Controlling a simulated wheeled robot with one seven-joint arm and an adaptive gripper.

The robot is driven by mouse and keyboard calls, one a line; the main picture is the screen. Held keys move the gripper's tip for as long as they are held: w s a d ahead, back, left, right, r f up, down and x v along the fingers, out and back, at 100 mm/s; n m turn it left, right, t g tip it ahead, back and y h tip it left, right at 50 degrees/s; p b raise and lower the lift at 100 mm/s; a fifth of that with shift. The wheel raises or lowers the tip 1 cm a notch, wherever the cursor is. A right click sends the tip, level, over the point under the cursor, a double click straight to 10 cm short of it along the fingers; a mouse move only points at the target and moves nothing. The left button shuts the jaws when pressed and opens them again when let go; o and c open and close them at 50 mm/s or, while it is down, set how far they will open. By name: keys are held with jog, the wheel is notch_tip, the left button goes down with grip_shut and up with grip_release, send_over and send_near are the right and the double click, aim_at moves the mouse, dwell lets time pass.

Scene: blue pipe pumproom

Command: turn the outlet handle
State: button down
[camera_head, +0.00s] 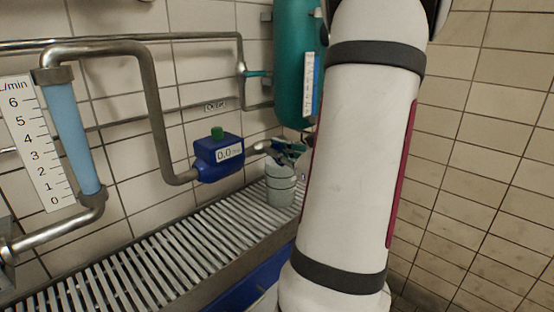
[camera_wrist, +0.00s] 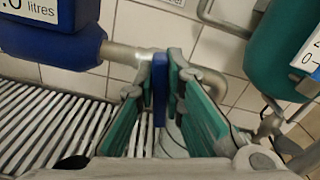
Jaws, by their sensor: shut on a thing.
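The outlet handle (camera_wrist: 160,92) is a narrow blue lever in the wrist view, beside the end of a metal pipe. My gripper (camera_wrist: 158,80) has its teal-padded fingers on either side of the handle and is shut on it. In the head view my gripper (camera_head: 284,149) is small and partly hidden behind my arm, just right of the blue meter. I cannot make out the handle clearly there. The blue meter (camera_head: 219,157) has a green cap and reads about 0.0; it also shows in the wrist view (camera_wrist: 62,38).
A grey bucket (camera_head: 280,187) stands under my gripper on the slatted metal grating (camera_head: 150,258). A teal tank (camera_head: 293,60) hangs on the tiled wall behind. A flow tube (camera_head: 72,137) with an L/min scale is at left. Metal pipes run along the wall.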

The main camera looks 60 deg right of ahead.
jog(key=n+b, duration=0.2)
jog(key=b, duration=0.1)
jog(key=n+b, duration=0.2)
jog(key=b, duration=0.1)
jog(key=f+n+b, duration=0.1)
jog(key=n+b, duration=0.1)
jog(key=b, duration=0.1)
jog(key=shift+a+n, duration=0.3)
jog(key=n+b, duration=0.4)
jog(key=b, duration=0.2)
jog(key=shift+n+b, duration=0.3)
jog(key=shift+b, duration=0.3)
jog(key=shift+r, duration=0.1)
jog(key=c, duration=1.7)
grip_release()
jog(key=v, duration=1.2)
